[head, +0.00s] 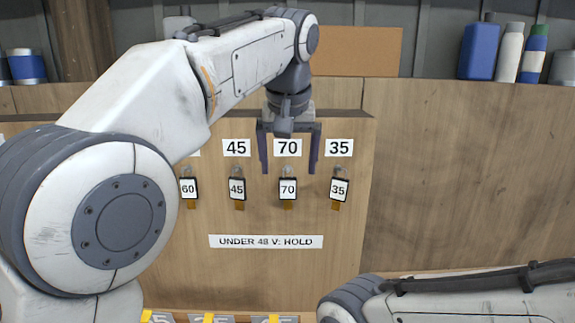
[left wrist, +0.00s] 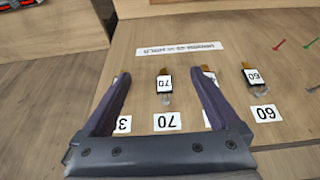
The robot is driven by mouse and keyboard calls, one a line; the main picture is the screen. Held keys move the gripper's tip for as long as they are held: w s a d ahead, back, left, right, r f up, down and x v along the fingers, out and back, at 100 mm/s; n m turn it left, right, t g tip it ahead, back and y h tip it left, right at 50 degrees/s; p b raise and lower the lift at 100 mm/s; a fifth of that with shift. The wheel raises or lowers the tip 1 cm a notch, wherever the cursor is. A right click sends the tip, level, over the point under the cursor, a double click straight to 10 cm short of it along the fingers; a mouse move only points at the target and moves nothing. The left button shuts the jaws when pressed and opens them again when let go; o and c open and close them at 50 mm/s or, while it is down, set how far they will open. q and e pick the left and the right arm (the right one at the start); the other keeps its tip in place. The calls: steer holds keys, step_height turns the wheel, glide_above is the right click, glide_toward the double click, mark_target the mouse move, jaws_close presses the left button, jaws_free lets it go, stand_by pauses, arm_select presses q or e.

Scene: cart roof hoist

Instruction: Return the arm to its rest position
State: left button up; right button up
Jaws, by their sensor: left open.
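My left arm reaches in from the left in the head view. Its gripper (head: 289,170) is open and empty, with its dark fingers apart in front of the wooden board (head: 270,280). The fingers lie either side of the white 70 label (head: 288,148). The tag 70 (head: 288,188) hangs just below the fingertips. In the left wrist view the open gripper (left wrist: 155,78) frames that tag (left wrist: 164,84), with no visible grip on it. My right arm shows only partly at the lower right of the head view; its gripper is out of view.
Tags 60 (head: 189,188), 45 (head: 237,188) and 35 (head: 339,189) hang beside it. A strip reads "UNDER 48 V: HOLD" (head: 265,241). A blue bottle (head: 479,50) and other containers stand on the upper ledge. Yellow-marked pieces (head: 209,318) line the bottom edge.

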arm_select(q)
steer(key=s+a+f+g, duration=0.1)
steer(key=a+f, duration=0.5)
steer(key=f, duration=0.4)
steer(key=s+a+f, duration=0.1)
steer(key=a+f, duration=0.4)
steer(key=f, duration=0.4)
steer(key=s+a+f+g, duration=0.1)
steer(key=s+a+f, duration=0.3)
steer(key=s+f, duration=0.3)
steer(key=s+a+f, duration=0.4)
steer(key=s+f, duration=0.2)
steer(key=f, duration=0.1)
steer(key=s+d+f+m+g+b, duration=0.1)
steer(key=s+d+f+m+b, duration=0.1)
steer(key=s+d+b, duration=0.3)
steer(key=s+d+f+m+g+h+b, duration=0.1)
steer(key=s+d+f+m+b, duration=0.1)
steer(key=s+d+m+b, duration=0.3)
steer(key=s+d, duration=0.4)
steer(key=shift+s+f+g+b, duration=0.2)
steer(key=shift+f+g+b, duration=0.1)
steer(key=shift+f+b, duration=0.1)
arm_select(e)
step_height(320, 180, down, 11)
steer(key=shift+r, duration=0.1)
